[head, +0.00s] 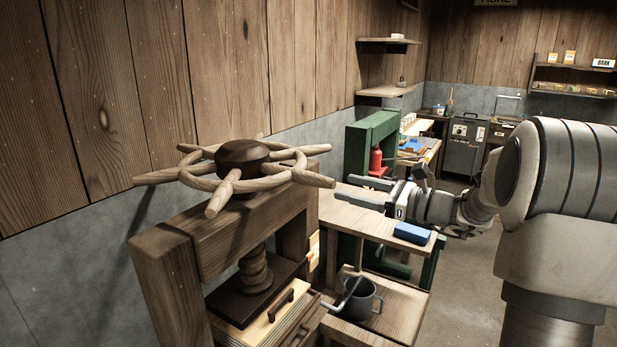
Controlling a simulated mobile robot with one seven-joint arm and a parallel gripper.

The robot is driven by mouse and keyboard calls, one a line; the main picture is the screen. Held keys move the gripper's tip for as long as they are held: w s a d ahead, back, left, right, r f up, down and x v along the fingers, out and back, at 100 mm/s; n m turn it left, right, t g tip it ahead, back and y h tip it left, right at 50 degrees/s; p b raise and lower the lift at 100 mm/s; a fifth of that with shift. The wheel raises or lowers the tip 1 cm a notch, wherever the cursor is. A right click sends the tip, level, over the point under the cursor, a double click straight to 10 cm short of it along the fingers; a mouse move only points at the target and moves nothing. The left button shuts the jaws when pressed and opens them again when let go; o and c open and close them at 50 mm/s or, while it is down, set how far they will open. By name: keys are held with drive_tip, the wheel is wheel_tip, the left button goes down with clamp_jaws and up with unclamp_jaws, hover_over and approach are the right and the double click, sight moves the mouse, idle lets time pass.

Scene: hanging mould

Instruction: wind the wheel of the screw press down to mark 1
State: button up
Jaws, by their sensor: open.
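The screw press has a wooden spoked wheel (243,164) with a dark round hub, lying flat on top of a heavy wooden frame (215,235). Below the beam, a dark wooden screw (256,270) runs down to a dark press plate (262,290). The marks are not readable in this view. My gripper (362,192) is open and empty, to the right of the wheel and apart from it. Its two fingers point left, towards the press, above the wooden bench.
A wooden bench (355,216) with a blue block (412,233) stands right of the press, under my gripper. A green frame (371,140) and red bottle (376,162) are behind. Open floor lies at the right.

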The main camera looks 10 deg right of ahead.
sight(309, 178)
drive_tip(key=p+x, duration=0.1)
drive_tip(key=x, duration=1)
drive_tip(key=shift+w+a, duration=0.1)
drive_tip(key=shift+a, duration=0.05)
clamp_jaws()
idle(0.9)
